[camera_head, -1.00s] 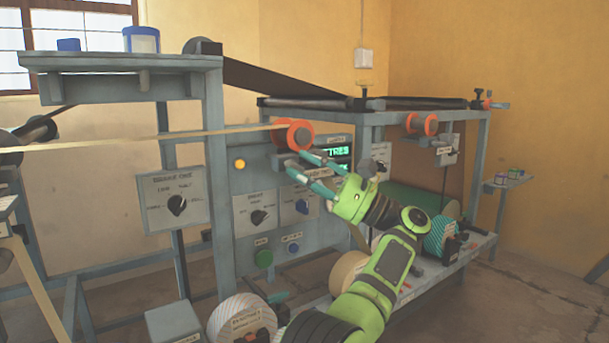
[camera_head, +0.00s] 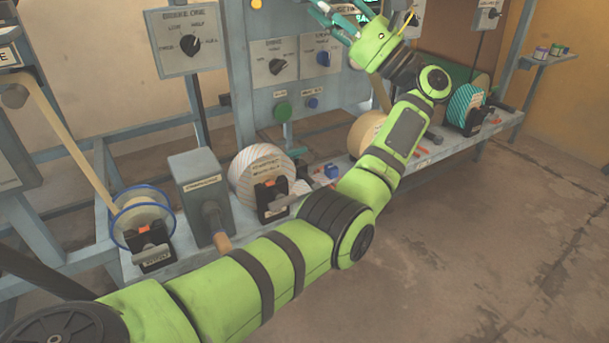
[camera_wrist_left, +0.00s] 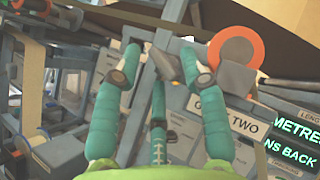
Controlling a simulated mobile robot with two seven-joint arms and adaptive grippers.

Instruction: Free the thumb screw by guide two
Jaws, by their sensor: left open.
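My left gripper (camera_wrist_left: 160,60) is open, with its teal fingers spread in the wrist view. A small grey block (camera_wrist_left: 164,66), perhaps the thumb screw, shows between the fingertips; I cannot tell if they touch it. The "GUIDE TWO" label (camera_wrist_left: 230,115) is just right of the fingers. The orange-flanged guide roller (camera_wrist_left: 236,50) is above it, with a grey part in front. In the head view my left gripper (camera_head: 338,14) is at the top edge, with fingertips partly cut off; the guide is out of that view. My right gripper is not visible.
The control panel (camera_head: 268,85) with knobs stands behind my arm. The lower shelf holds a blue-flanged reel (camera_head: 140,217), a grey box with a handle (camera_head: 200,190) and a white striped roll (camera_head: 262,170). The floor (camera_head: 480,250) at right is clear.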

